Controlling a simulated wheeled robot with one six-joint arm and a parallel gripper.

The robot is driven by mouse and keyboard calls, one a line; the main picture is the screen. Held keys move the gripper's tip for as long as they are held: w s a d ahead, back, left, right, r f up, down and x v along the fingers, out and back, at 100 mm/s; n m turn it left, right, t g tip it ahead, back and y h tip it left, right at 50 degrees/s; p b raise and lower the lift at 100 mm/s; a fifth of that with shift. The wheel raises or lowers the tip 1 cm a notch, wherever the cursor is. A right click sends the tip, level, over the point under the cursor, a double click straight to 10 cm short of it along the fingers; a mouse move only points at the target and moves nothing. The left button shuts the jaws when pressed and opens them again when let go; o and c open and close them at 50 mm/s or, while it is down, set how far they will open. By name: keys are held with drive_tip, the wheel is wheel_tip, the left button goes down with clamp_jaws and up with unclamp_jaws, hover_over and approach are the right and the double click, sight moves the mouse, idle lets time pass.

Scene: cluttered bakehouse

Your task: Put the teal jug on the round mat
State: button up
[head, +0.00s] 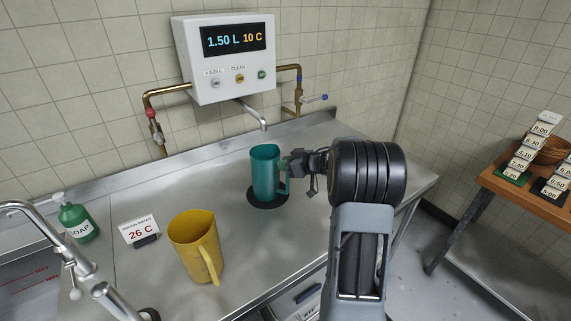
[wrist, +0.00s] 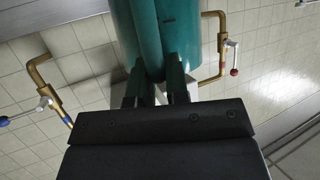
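The teal jug (head: 265,176) stands upright over the dark round mat (head: 262,207), under the spout of the wall unit. Its base looks roughly centred within the mat's rim, and I see no clear gap between them. The jug's handle faces right, towards my gripper (head: 290,164). In the wrist view, the teal jug (wrist: 190,30) fills the top middle, and the fingers of my gripper (wrist: 157,84) lie on both sides of its handle, apparently closed on it. The jug's inside is mostly hidden.
A yellow jug (head: 197,247) stands on the steel counter at front left. A small sign (head: 140,231) reading 26 C and a green soap bottle (head: 77,222) are further left. The wall dispenser (head: 225,60) shows 1.50 L and 10 C. A wooden table (head: 520,188) stands right.

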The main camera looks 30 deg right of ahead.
drive_tip(key=o, duration=0.5)
drive_tip(key=shift+d+r, duration=0.1)
drive_tip(key=shift+r, duration=0.1)
drive_tip(key=v, duration=1.1)
drive_tip(key=w+a+r+m+t+h, duration=0.2)
drive_tip(key=a+r+m+t+h, duration=0.15)
drive_tip(key=r+h, duration=0.5)
drive_tip(key=s+a+f+g, duration=0.3)
drive_tip(key=s+a, duration=0.2)
drive_tip(key=s, duration=0.2)
drive_tip(key=s+a+f+m+g+y, duration=0.1)
drive_tip(key=s+a+f+g, duration=0.3)
drive_tip(key=s+a, duration=0.2)
drive_tip(key=s+a+f+m+g+y, duration=0.1)
drive_tip(key=s+a+f+g, duration=0.2)
drive_tip(key=s+a, duration=0.3)
drive_tip(key=shift+s+a+f+g, duration=0.2)
drive_tip(key=shift+s+g, duration=0.15)
drive_tip(key=shift+s, duration=0.45)
